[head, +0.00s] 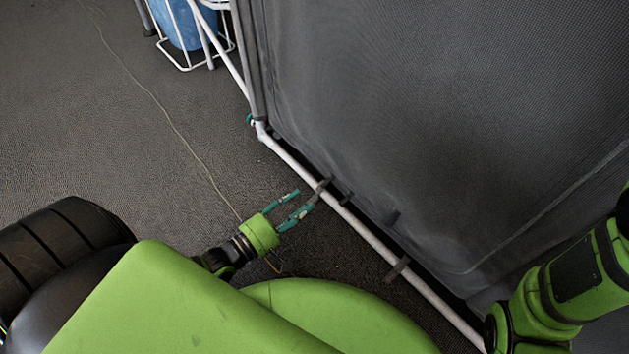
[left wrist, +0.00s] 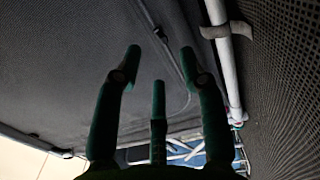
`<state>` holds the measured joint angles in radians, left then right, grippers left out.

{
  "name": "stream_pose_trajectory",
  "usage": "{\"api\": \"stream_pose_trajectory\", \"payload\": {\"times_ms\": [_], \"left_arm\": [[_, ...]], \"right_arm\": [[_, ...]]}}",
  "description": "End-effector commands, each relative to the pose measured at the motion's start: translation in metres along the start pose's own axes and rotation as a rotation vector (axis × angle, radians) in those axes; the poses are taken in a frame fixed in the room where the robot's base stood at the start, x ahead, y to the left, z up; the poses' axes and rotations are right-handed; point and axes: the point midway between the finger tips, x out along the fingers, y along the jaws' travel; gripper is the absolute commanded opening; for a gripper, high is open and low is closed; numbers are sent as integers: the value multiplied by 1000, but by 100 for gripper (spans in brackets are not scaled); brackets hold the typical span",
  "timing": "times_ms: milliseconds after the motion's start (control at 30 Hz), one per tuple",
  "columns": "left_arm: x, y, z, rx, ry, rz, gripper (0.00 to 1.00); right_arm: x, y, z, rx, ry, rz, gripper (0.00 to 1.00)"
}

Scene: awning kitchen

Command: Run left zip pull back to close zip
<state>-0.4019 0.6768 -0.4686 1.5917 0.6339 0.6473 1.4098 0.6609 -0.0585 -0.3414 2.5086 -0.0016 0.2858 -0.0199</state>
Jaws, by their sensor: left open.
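A grey fabric awning wall (head: 430,90) fills the right of the head view. In the left wrist view the fabric (left wrist: 70,50) carries a curved seam (left wrist: 172,58) that looks like a zip line. A small dark piece (left wrist: 160,32) sits on that seam; I cannot tell whether it is the zip pull. My left gripper (head: 305,199) is open and empty, low beside the white floor pole at the foot of the wall. In the left wrist view its green fingers (left wrist: 160,52) stand apart, with the fabric behind them. My right gripper is out of view; only its green arm shows.
The white pole (head: 373,240) runs along the wall's foot, with dark straps (head: 397,268) around it. A white rack (head: 183,63) holding a blue container (head: 182,22) stands at the upper left. A thin cord (head: 172,125) crosses the floor. The left floor is otherwise clear.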

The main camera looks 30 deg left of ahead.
Motion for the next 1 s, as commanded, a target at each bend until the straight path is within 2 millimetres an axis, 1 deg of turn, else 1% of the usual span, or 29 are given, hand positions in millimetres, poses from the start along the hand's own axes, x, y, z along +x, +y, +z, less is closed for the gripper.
{"api": "stream_pose_trajectory", "payload": {"times_ms": [33, 100, 233, 833, 867, 933, 967, 1000], "left_arm": [[-9, 0, 1, -1, -1, -3, 41], [-18, 0, 0, 0, -1, -2, 41], [-27, 0, 1, -1, -1, 0, 41], [-29, 2, 0, -1, -1, 1, 41], [-29, 4, 0, -1, -1, 1, 41], [-29, 14, 0, -1, -1, 2, 41], [-29, 21, 0, -1, -1, 2, 41], [-29, 33, 0, -1, -1, 2, 41]], "right_arm": [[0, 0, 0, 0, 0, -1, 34], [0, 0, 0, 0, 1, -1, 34], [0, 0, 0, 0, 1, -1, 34], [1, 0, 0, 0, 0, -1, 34], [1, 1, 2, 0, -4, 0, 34], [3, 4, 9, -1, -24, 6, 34], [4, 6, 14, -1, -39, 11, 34], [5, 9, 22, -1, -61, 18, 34]]}}
